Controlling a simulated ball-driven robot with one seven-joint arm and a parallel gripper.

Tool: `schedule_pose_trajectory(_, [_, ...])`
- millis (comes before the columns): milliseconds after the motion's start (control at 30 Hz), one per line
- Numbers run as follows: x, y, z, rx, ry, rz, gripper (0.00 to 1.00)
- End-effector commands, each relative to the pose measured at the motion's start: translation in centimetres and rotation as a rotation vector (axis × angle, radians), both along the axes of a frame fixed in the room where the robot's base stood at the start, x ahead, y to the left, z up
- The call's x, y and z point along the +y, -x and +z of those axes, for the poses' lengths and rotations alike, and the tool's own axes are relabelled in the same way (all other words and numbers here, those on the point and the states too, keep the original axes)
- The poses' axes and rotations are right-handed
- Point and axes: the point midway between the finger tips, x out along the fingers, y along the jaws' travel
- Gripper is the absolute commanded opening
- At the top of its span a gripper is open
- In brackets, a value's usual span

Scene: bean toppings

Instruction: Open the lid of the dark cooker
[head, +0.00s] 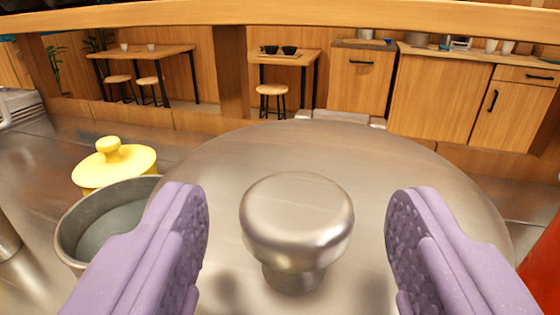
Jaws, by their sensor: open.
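A large round metal lid (400,165) fills the middle of the head view. A shiny metal knob (297,215) stands up from it. My gripper (298,225) has purple padded fingers, one on each side of the knob. The fingers are open, with a clear gap to the knob on both sides. The body of the cooker under the lid is hidden, so I cannot tell its colour. The lid's near edge is outside the picture.
A grey pot (75,235) stands open left of the lid, close to my left finger. A yellow lid with a knob (115,165) sits behind it. Something red (543,255) is at the right edge. A wooden rail (300,13) crosses the top; tables and cabinets (440,95) are far behind.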

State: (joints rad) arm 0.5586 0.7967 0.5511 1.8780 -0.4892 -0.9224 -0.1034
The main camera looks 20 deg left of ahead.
Motion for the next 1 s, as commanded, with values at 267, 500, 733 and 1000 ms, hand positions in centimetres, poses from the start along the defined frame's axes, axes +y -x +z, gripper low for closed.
schedule_pose_trajectory(267, [1.1, -3.9, -0.1, 0.0, 0.0, 0.0, 0.65])
schedule_pose_trajectory(500, [1.2, -4.4, 0.0, 0.001, 0.001, 0.0, 0.65])
schedule_pose_trajectory(733, [1.2, -4.4, 0.0, 0.001, 0.001, 0.0, 0.3])
schedule_pose_trajectory(1000, [1.2, -4.4, 0.1, 0.002, 0.001, 0.0, 0.0])
